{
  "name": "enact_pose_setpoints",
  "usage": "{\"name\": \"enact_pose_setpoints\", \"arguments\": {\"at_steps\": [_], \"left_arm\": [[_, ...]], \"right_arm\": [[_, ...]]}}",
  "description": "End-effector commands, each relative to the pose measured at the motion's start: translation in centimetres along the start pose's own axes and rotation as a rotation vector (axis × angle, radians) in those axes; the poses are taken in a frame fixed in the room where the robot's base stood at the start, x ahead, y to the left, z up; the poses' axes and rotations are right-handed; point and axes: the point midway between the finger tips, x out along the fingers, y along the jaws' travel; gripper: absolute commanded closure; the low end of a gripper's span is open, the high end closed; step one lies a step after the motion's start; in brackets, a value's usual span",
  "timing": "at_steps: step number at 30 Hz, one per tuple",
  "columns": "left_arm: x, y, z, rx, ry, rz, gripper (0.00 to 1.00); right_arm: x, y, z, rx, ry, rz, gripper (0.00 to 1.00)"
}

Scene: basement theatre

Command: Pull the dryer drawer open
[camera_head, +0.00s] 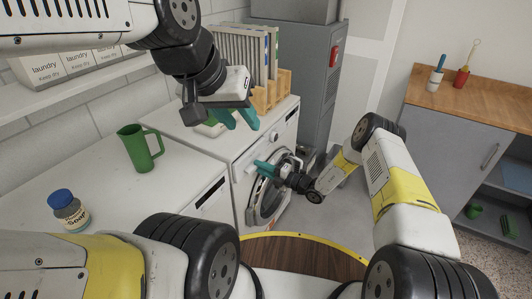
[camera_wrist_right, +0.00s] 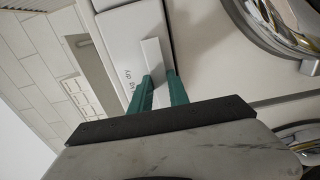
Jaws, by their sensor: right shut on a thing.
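The white dryer (camera_head: 285,128) with a round glass door (camera_head: 266,203) stands in the middle of the head view. Its white drawer (camera_wrist_right: 128,38) shows in the right wrist view, with a pale bar handle (camera_wrist_right: 152,55) and small dark lettering. My right gripper (camera_wrist_right: 160,92) is shut on the drawer handle, its teal fingers on either side of it. In the head view, my right gripper (camera_head: 264,168) is at the upper left of the dryer front. My left gripper (camera_head: 236,118) is open and empty above the dryer top, teal fingers apart. I cannot tell how far the drawer stands out.
A green jug (camera_head: 140,148) and a blue-capped soap bottle (camera_head: 68,208) stand on the white top at left. A wooden rack (camera_head: 272,92) with upright panels is at the back of the dryer. A grey cabinet (camera_head: 312,75) stands behind; a wood-topped counter (camera_head: 470,100) is at right.

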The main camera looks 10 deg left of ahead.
Motion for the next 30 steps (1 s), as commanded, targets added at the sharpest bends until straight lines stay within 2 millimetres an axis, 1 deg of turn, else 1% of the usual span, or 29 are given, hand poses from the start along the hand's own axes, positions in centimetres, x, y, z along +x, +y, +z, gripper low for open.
{"name": "enact_pose_setpoints", "arguments": {"at_steps": [1,5,12,18,21,24,30], "left_arm": [[0.0,0.0,0.0,0.0,0.0,0.0,0.64],[0.0,0.0,0.0,0.0,0.0,0.0,0.64],[0.0,0.0,0.0,0.0,0.0,0.0,0.64],[0.0,0.0,0.0,0.0,0.0,0.0,0.64],[0.0,0.0,0.0,0.0,0.0,0.0,0.64],[0.0,0.0,0.0,0.0,0.0,0.0,0.64],[0.0,0.0,0.0,0.0,0.0,0.0,0.64]], "right_arm": [[-1.1,-0.8,-0.1,0.005,-0.002,-0.018,1.0],[-3.7,-0.8,-0.1,0.006,-0.003,-0.018,1.0],[-9.4,-0.7,-0.1,0.007,-0.004,-0.017,1.0],[-13.6,-0.7,-0.2,0.006,-0.001,-0.018,1.0],[-15.2,-0.7,-0.3,0.007,0.0,-0.017,1.0],[-16.4,-0.7,-0.3,0.006,0.001,-0.017,1.0],[-17.7,-0.6,-0.4,0.006,0.003,-0.016,1.0]]}}
